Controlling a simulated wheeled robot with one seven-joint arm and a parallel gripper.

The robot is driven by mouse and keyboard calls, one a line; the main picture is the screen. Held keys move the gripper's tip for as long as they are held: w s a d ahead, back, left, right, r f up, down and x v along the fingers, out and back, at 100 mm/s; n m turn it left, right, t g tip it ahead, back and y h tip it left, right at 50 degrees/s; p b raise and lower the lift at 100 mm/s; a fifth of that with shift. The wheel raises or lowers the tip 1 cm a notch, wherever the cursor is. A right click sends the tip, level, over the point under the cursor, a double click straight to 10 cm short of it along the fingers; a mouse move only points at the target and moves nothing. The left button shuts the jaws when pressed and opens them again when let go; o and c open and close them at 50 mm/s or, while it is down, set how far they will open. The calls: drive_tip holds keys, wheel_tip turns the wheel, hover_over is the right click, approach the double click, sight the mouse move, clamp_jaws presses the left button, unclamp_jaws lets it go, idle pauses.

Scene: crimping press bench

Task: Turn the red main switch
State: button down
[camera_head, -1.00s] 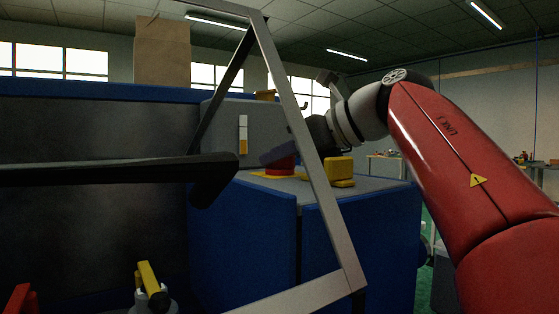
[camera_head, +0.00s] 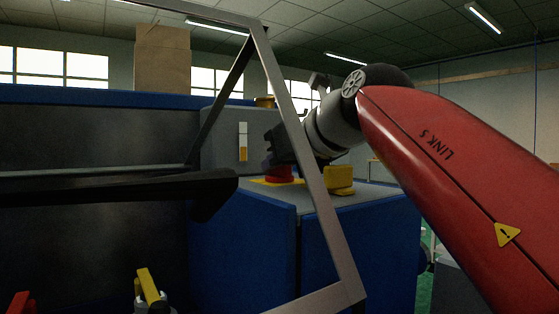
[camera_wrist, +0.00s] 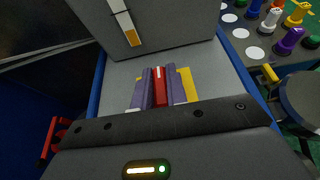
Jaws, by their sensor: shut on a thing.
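The red main switch (camera_head: 281,171) sits on a yellow plate (camera_head: 262,181) on the grey top of a blue cabinet. In the wrist view its red handle (camera_wrist: 161,88) stands between two purple fingers, with a small white mark at its far end. My gripper (camera_head: 277,153) is at the switch from above, its fingers closed on the handle's two sides; it also shows in the wrist view (camera_wrist: 160,95). In the head view the dark gripper and the metal frame bar hide part of the contact.
A grey metal frame (camera_head: 320,195) crosses the head view in front of the cabinet. A yellow block (camera_head: 340,180) stands right of the switch. A grey housing with a white-orange strip (camera_head: 243,142) rises behind. The wrist view shows several coloured pieces on a grey panel (camera_wrist: 245,38).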

drive_tip(key=c, duration=1.4)
unclamp_jaws()
drive_tip(key=shift+f+n+y, duration=0.1)
drive_tip(key=shift+n+y, duration=0.2)
drive_tip(key=shift+y, duration=0.1)
